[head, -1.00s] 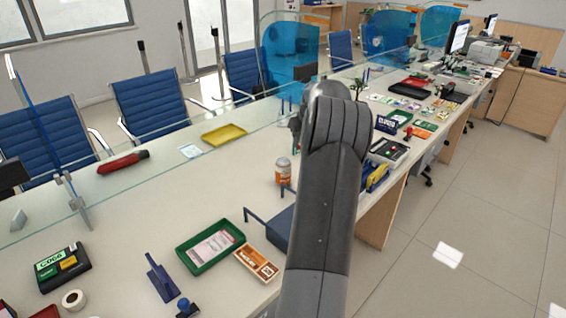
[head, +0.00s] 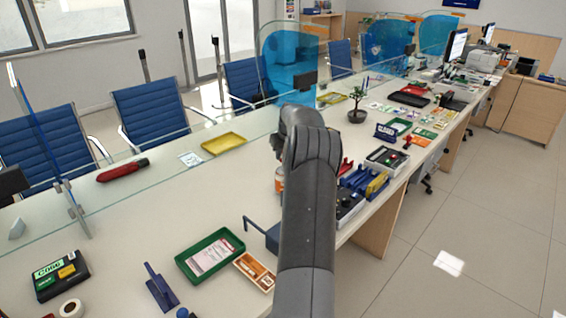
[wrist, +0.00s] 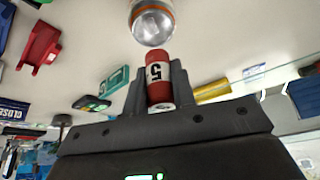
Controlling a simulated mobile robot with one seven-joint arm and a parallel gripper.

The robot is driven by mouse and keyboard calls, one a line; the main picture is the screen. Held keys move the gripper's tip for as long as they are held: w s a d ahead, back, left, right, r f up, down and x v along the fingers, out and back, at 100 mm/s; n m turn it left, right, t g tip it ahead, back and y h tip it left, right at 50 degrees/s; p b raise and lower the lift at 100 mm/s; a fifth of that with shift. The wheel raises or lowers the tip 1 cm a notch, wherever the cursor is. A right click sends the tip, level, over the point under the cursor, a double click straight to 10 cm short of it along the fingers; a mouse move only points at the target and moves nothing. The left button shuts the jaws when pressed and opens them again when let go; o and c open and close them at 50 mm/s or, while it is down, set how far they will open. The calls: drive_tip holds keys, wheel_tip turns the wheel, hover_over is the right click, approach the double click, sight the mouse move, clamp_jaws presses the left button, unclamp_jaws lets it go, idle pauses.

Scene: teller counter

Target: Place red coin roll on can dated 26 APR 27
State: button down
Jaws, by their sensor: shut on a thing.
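My gripper (wrist: 158,72) is shut on the red coin roll (wrist: 158,60), which has a white band marked 5 and sits between the two dark fingers in the wrist view. A can (wrist: 152,24) with a shiny silver end shows just beyond the roll at the top of the wrist view; whether the two touch I cannot tell. In the head view an orange and white can (head: 279,180) stands on the counter, mostly hidden by my arm. No date is readable on it. My gripper and the roll are hidden behind my arm in the head view.
A green tray (head: 238,238), a wooden box (head: 256,272) and a blue stand (head: 262,231) lie near my arm. A yellow tray (head: 223,143) is farther back. A glass screen (head: 125,178) runs along the counter. The counter left of the can is clear.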

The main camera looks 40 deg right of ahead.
drive_tip(key=shift+f, duration=1.8)
drive_tip(key=shift+f, duration=0.1)
drive_tip(key=c, duration=1.2)
unclamp_jaws()
